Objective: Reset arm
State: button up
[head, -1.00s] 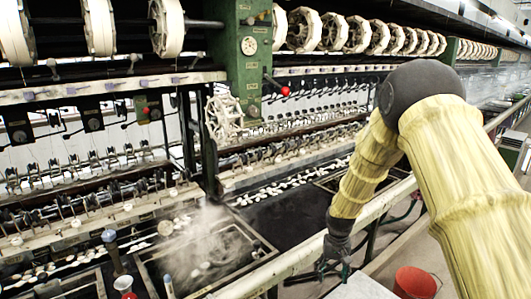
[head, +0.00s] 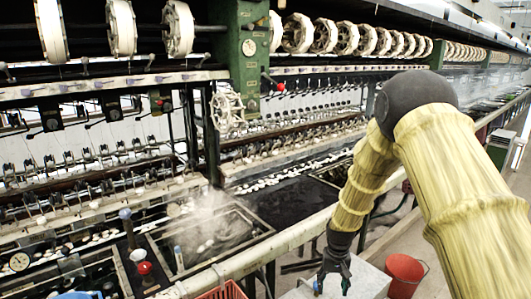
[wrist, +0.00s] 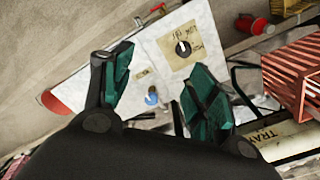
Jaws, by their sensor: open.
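My gripper (head: 334,272) hangs at the end of my sleeved arm, low in the right half of the head view. It is over or beside a pale box (head: 368,284). Beyond the fingers lies a pale panel (wrist: 205,22) with a dark knob (wrist: 183,48) on a tan label. A small blue-topped object (wrist: 152,97) shows in the gap between the fingers, apart from both.
A red bucket (head: 404,277) stands right of the pale box. A red crate (head: 222,291) is at the bottom edge and shows in the wrist view (wrist: 296,72). A steaming basin (head: 215,238) and a long pale rail (head: 285,241) lie left of my gripper.

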jog(key=s+f+b, duration=0.3)
jog(key=s+f, duration=0.9)
jog(key=f, duration=0.3)
jog(key=s+f+b, duration=0.3)
jog(key=s+f, duration=0.4)
jog(key=s, duration=1)
jog(key=s+f+n+b, duration=0.1)
jog(key=s+f+b, duration=0.2)
jog(key=s, duration=1.4)
notch_tip(320, 180, down, 4)
jog(key=shift+s+d+r, duration=0.1)
jog(key=shift+s+d, duration=0.1)
jog(key=shift+d, duration=0.05)
